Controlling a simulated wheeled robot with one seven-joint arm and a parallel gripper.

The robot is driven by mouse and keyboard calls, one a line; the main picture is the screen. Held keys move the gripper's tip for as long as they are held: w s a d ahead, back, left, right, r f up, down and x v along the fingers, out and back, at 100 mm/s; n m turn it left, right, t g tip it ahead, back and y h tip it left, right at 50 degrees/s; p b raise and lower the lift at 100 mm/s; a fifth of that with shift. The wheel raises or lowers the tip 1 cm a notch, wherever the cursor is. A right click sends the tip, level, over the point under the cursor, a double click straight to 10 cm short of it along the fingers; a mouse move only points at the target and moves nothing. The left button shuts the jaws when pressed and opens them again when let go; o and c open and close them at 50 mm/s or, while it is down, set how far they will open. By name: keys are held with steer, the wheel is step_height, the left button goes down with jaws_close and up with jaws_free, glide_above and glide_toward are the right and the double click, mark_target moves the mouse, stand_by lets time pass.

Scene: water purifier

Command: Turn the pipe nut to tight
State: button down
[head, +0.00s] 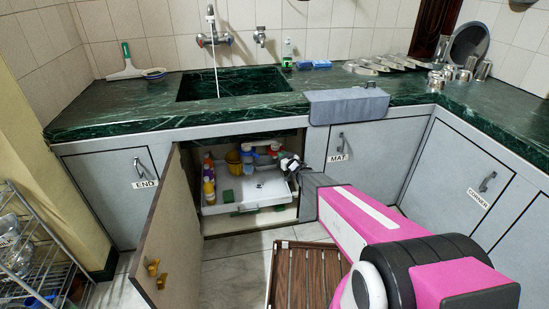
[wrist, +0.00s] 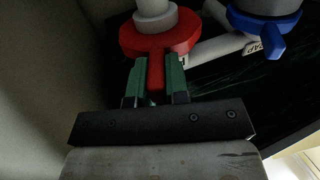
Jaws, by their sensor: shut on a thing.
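In the wrist view a red pipe nut (wrist: 180,38) sits around a pale pipe at the top. A flat red tab comes down from it toward me. My gripper (wrist: 157,70) has its two green fingers shut on this tab, one on each side. A blue nut (wrist: 262,22) with its own tab is at the upper right. A white pipe labelled "TAP" lies close to it. In the head view my gripper (head: 290,164) is inside the open cabinet under the sink, partly hidden by my arm.
The cabinet door (head: 172,240) stands open on the left. A white tray (head: 222,203) and several bottles are in the cabinet. A wooden slatted mat (head: 300,272) lies on the floor in front. A grey cloth (head: 345,105) hangs over the counter edge. A wire rack (head: 40,255) stands far left.

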steer(key=shift+w+r, duration=0.1)
steer(key=shift+w, duration=0.25)
steer(key=c, duration=1.1)
jaws_free()
steer(key=shift+s, duration=0.15)
steer(key=shift+d, duration=0.1)
steer(key=r, duration=0.4)
steer(key=shift+s+a+r, duration=0.3)
steer(key=shift+s, duration=0.05)
steer(key=s+a+r, duration=0.4)
steer(key=s+a, duration=0.1)
steer(key=s+a+r, duration=0.2)
steer(key=shift+s+a+r, duration=0.1)
steer(key=shift+s+a, duration=0.1)
steer(key=shift+s, duration=0.2)
steer(key=shift+c, duration=0.4)
